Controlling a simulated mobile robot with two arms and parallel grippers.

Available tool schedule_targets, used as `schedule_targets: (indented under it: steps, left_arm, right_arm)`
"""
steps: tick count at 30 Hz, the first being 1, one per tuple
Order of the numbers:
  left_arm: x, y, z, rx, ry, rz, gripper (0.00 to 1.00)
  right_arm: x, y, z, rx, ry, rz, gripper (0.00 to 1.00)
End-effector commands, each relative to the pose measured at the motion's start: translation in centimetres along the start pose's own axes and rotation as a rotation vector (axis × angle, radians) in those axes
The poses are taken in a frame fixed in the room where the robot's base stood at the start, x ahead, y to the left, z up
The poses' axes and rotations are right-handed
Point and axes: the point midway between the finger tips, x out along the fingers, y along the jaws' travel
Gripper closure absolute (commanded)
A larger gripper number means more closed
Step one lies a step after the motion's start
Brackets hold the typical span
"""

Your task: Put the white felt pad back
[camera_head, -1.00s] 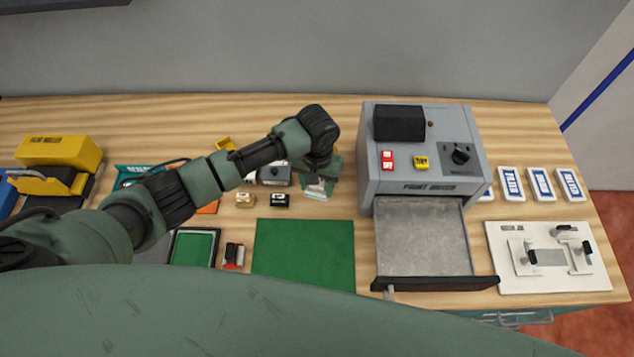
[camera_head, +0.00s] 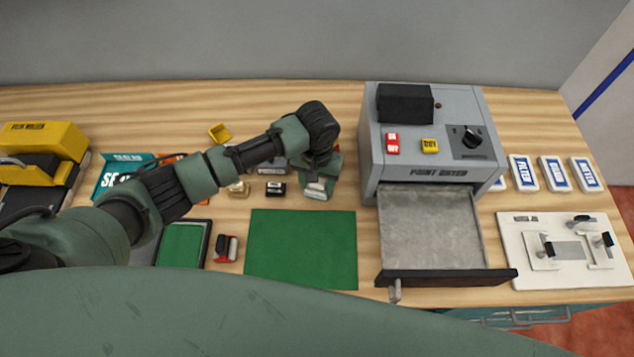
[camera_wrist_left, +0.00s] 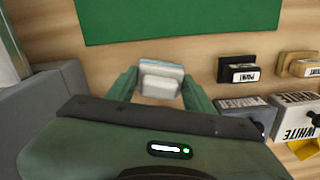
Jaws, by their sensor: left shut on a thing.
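The white felt pad (camera_wrist_left: 161,80) is a small pale block with a bluish edge. It sits between the fingers of my left gripper (camera_wrist_left: 161,92) in the left wrist view. I cannot tell whether the pad touches the table. My right gripper is not in view.
The grey machine (camera_head: 428,130) stands right of the gripper, its tray (camera_head: 430,235) pulled out. The green mat (camera_head: 302,250) lies bare in front. A black stamp (camera_head: 275,189) and a tan one (camera_head: 238,189) stand left. White cards and a white plate (camera_head: 520,255) lie far right.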

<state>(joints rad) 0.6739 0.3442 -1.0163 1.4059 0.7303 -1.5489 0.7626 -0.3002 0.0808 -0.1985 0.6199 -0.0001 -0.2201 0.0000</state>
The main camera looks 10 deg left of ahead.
Motion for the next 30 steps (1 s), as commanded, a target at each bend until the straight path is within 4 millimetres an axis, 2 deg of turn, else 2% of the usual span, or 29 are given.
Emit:
schedule_targets:
  steps: [29, 30]
  left_arm:
    - [1.2, 0.0, 0.0, 0.0, 0.0, 0.001, 0.86]
    - [1.2, 0.0, 0.0, 0.0, 0.0, 0.001, 0.37]
  right_arm:
    - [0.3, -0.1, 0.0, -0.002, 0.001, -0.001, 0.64]
    - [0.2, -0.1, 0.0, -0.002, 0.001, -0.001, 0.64]
